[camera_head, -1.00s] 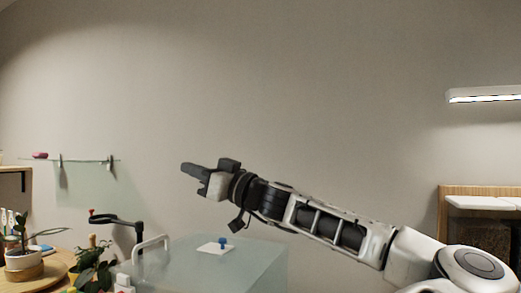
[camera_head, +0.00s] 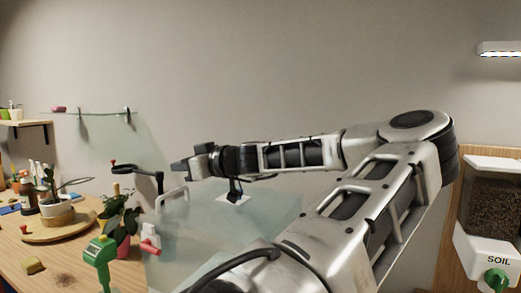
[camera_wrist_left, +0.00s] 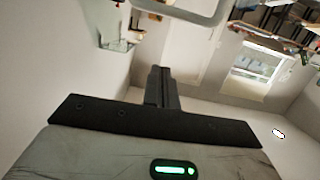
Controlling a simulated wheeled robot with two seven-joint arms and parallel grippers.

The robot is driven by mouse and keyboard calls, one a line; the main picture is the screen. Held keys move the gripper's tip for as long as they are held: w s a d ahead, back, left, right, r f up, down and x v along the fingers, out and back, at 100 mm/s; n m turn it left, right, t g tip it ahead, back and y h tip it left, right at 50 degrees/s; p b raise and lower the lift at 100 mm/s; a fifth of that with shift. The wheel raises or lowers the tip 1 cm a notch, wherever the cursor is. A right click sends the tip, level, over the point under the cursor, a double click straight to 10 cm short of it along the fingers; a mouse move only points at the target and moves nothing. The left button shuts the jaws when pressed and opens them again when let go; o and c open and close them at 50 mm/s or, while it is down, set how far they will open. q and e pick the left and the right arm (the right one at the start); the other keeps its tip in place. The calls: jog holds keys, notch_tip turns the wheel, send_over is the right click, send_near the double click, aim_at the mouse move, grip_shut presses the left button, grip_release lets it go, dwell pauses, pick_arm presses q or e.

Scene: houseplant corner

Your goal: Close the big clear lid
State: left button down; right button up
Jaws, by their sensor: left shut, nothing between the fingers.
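The big clear lid (camera_head: 270,207) is a pale translucent sheet over a tall translucent case at the lower middle of the head view. A white bar handle (camera_head: 172,198) stands near its left end. My forearm passes above it and hides part of it, so I cannot tell whether it lies fully shut. My left gripper (camera_head: 180,169) points left above the handle, apparently apart from it. Its dark fingers are together and empty; they also show in the wrist view (camera_wrist_left: 161,88). My right gripper is not in view.
A wooden table (camera_head: 60,258) on the left holds pots, a wooden tray and a green sprayer (camera_head: 100,255). A dark arm with a red knob (camera_head: 140,168) stands behind the lid. A glass shelf (camera_head: 100,111) hangs on the wall. A soil dispenser (camera_head: 490,205) is at right.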

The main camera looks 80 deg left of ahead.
aim_at(179, 208)
pick_arm(q)
jog(key=shift+s+a+f+t+h, duration=0.15)
jog(key=shift+s+f+t+h, duration=0.1)
jog(key=shift+f+t, duration=0.15)
jog(key=shift+s+a+f+t+h, duration=0.1)
jog(key=shift+f+t+h, duration=0.2)
jog(key=shift+f, duration=0.2)
jog(key=shift+s+a+f, duration=0.15)
jog(key=shift+s+f, duration=0.1)
jog(key=shift+f, duration=0.5)
jog(key=shift+s+a+f, duration=0.15)
jog(key=shift+s+f, duration=0.05)
jog(key=shift+f, duration=0.55)
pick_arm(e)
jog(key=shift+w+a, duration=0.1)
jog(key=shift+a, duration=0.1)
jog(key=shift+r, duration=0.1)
